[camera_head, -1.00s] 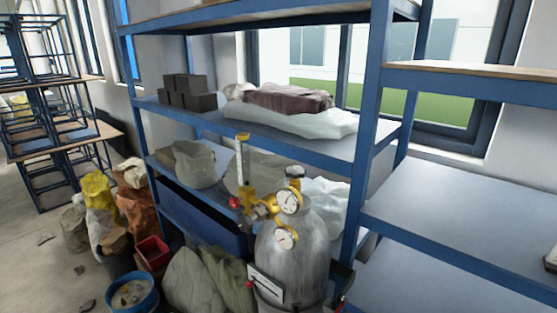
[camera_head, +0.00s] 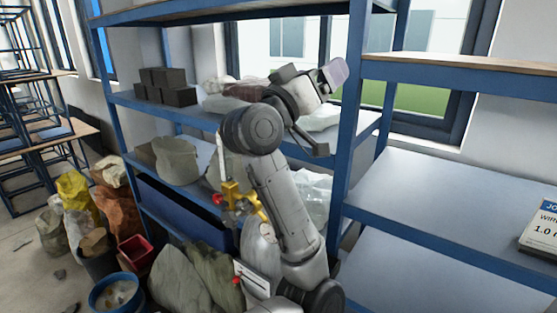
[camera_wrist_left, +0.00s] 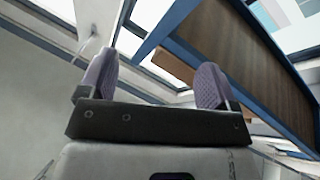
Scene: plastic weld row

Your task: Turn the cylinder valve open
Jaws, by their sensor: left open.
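The grey gas cylinder (camera_head: 257,252) stands in front of the blue shelf, mostly hidden behind my arm. Part of its yellow brass regulator (camera_head: 232,196), with a red fitting (camera_head: 217,199), shows left of the arm. The round gauges and the cylinder top are hidden, so I cannot see the valve handle. My left gripper (camera_head: 325,82) is raised above and to the right of the cylinder, in front of the shelf, apart from the regulator. In the left wrist view the gripper (camera_wrist_left: 156,72) has its two purple-padded fingers spread, with nothing between them. My right gripper is not in view.
The blue shelf (camera_head: 205,117) holds dark blocks (camera_head: 165,87) and sacks close behind my arm. Its post (camera_head: 348,125) stands just right of the gripper. Sacks (camera_head: 175,280), a red bin (camera_head: 136,256) and a blue bucket (camera_head: 115,292) crowd the floor at left. The right shelf (camera_head: 440,200) is mostly bare.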

